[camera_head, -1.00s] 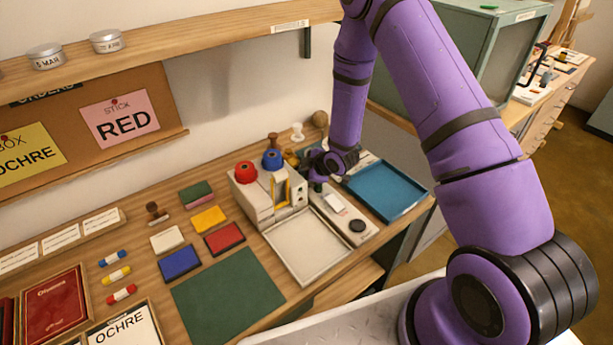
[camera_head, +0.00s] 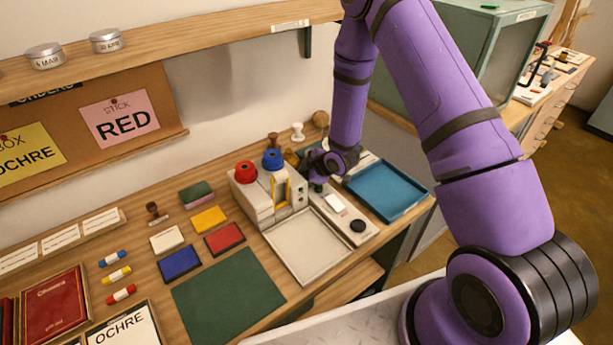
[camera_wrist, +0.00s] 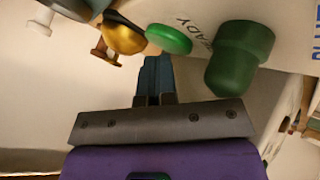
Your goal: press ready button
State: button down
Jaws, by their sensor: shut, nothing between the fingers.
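In the wrist view, a bright green round button (camera_wrist: 168,39) sits on a pale panel (camera_wrist: 215,12), beside printed letters that read "ADY". My gripper (camera_wrist: 157,62) is shut and empty, with its fingertips right at the button's near edge. I cannot tell whether they touch it. In the head view, my gripper (camera_head: 318,184) is low over the far end of the pale panel (camera_head: 340,211), right of the box with red and blue knobs. The button is not clear there.
A dark green capped cylinder (camera_wrist: 240,55) stands close right of my fingers in the wrist view. A brass-coloured thing (camera_wrist: 122,35) is close left. In the head view, a blue tray (camera_head: 387,190) lies right of the panel, and an empty pale tray (camera_head: 308,245) lies in front.

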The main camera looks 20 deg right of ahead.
jog(key=shift+r, duration=0.35)
jog(key=shift+r, duration=3.05)
